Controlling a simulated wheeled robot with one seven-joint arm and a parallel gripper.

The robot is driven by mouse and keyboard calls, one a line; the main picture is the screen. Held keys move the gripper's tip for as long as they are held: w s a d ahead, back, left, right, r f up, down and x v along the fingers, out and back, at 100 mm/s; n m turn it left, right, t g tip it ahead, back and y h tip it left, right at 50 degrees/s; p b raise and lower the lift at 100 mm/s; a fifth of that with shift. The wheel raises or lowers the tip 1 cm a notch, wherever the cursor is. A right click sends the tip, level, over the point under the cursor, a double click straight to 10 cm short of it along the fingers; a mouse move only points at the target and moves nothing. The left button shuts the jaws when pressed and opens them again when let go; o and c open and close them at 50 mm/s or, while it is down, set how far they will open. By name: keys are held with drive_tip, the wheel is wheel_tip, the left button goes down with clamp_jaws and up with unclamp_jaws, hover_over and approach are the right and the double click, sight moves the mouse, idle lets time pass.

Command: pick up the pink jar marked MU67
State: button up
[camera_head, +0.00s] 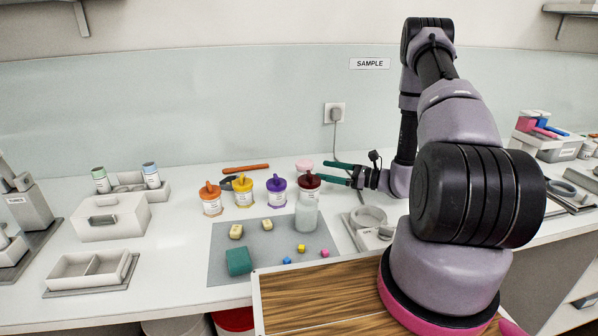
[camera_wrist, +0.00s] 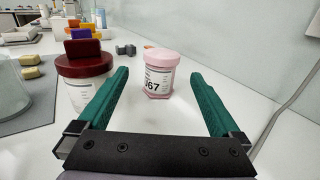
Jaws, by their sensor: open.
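The pink jar (camera_wrist: 157,84) has a light pink lid and a white label on which "67" is readable. It stands upright on the white counter, ahead of my gripper (camera_wrist: 159,74) and between the lines of its two green fingers in the wrist view. In the head view the pink jar (camera_head: 304,164) shows mostly as its lid behind the dark red jar. My gripper (camera_head: 326,172) is open and empty, reaching in from the right, low over the counter. Whether the fingertips are level with the jar's sides is hard to tell.
A dark red jar (camera_wrist: 82,76) stands close beside my left finger in the wrist view. Purple (camera_head: 276,190), yellow (camera_head: 243,190) and orange (camera_head: 211,198) jars stand in a row to its left. A clear beaker (camera_head: 306,217) stands on the grey mat (camera_head: 222,262). A cable hangs from the wall socket (camera_head: 335,113).

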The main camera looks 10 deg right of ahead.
sight(302, 166)
drive_tip(key=x, duration=1.1)
drive_tip(key=shift+w+d+r, duration=0.1)
drive_tip(key=c, duration=1.4)
